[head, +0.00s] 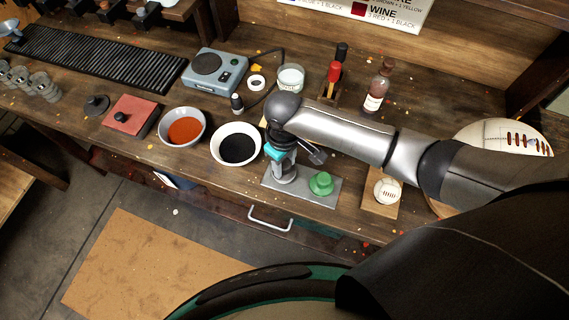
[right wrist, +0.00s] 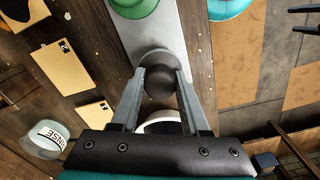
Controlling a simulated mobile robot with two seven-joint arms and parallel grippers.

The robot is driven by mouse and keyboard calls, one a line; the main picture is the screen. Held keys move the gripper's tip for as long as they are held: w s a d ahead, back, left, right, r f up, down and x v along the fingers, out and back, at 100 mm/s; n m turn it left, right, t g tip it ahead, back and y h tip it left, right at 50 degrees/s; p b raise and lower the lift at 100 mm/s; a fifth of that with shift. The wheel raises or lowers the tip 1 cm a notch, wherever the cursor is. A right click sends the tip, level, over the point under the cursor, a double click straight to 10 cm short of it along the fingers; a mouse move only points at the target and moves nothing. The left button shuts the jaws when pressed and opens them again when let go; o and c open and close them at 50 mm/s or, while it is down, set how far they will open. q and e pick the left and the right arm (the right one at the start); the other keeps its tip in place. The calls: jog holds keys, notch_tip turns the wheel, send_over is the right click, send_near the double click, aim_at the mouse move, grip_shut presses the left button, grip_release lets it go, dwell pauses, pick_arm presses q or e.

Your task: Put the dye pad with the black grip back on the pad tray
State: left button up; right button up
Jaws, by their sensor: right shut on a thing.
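My right gripper (head: 284,168) is over the left end of the grey pad tray (head: 302,192). In the right wrist view, the right gripper (right wrist: 160,88) is shut on the round black grip (right wrist: 159,80) of a dye pad. The grey round base of the pad (right wrist: 158,58) shows past the grip, over the near end of the tray (right wrist: 178,22). I cannot tell whether the base touches the tray. A dye pad with a green grip (head: 321,184) stands on the right part of the tray. My left gripper is not in view.
A white bowl of black dye (head: 237,145) stands close left of the tray, and a bowl of orange-red dye (head: 183,128) farther left. A ball on a wooden stand (head: 387,191) is to the right. A bottle (head: 377,88) and rinse jar (head: 290,78) stand behind.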

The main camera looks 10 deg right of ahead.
aim_at(284, 164)
jog(key=shift+f, duration=0.3)
jog(key=shift+f, duration=0.1)
jog(key=o, duration=1.2)
notch_tip(284, 164, up, 12)
jog(key=shift+r+p, duration=0.15)
jog(key=shift+p, duration=0.85)
